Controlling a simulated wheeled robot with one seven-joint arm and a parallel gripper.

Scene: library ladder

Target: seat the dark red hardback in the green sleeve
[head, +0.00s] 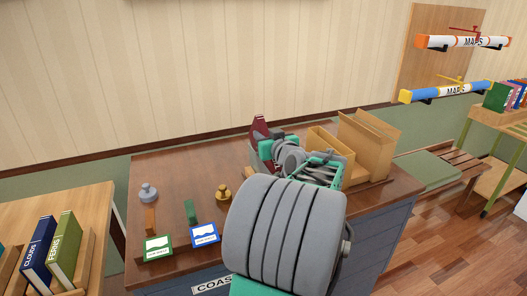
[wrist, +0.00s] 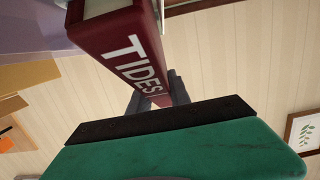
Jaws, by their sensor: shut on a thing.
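The dark red hardback (wrist: 118,42) has a spine lettered "TIDES". In the wrist view it runs from the top edge down to my gripper (wrist: 158,92), whose dark fingers are shut on its near end. In the head view the hardback (head: 259,127) stands up tilted at the far side of the dresser top, just left of the tan boxes, with my gripper (head: 266,146) beside it. My arm hides much of that area. I cannot pick out the green sleeve with certainty.
Tan open boxes (head: 369,150) stand right of my arm on the brown dresser top (head: 172,185). Green and blue picture cards (head: 204,234), a grey weight (head: 148,193) and a brass weight (head: 223,192) are on its left. Books (head: 62,248) stand on the left table.

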